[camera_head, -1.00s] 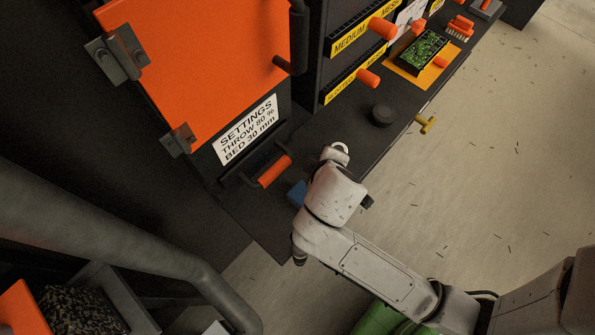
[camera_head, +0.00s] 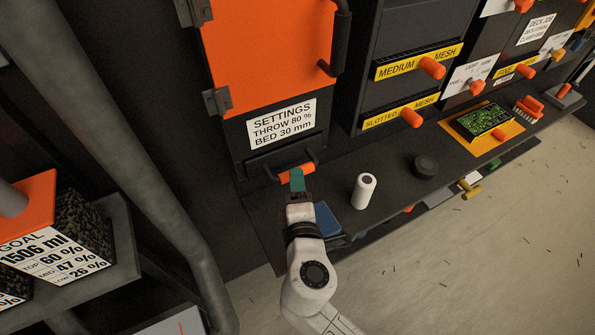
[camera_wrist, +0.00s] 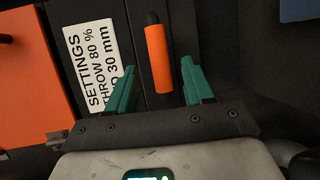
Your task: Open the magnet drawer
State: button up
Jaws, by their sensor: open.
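A dark drawer front (camera_head: 262,163) sits under the white settings label in the head view. Its bar handle has an orange grip (camera_head: 291,171). No label reading magnet is legible on it. My gripper (camera_head: 297,181) is at this handle, with its teal fingers partly covering the grip in the head view. In the wrist view the orange grip (camera_wrist: 158,58) runs lengthwise between my two open fingers (camera_wrist: 158,85). A gap shows on each side of the grip, so the fingers are not closed on it. The drawer looks shut.
An orange door (camera_head: 265,55) is above the settings label (camera_head: 282,124). A white cylinder (camera_head: 364,190), a blue object (camera_head: 327,219) and a dark puck (camera_head: 426,166) are on the dark bench (camera_head: 395,185). A circuit board (camera_head: 484,120) lies farther right. A grey pipe (camera_head: 130,130) is at left.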

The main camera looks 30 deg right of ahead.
aim_at(284, 154)
jog(key=shift+x, duration=2.5)
grip_shut()
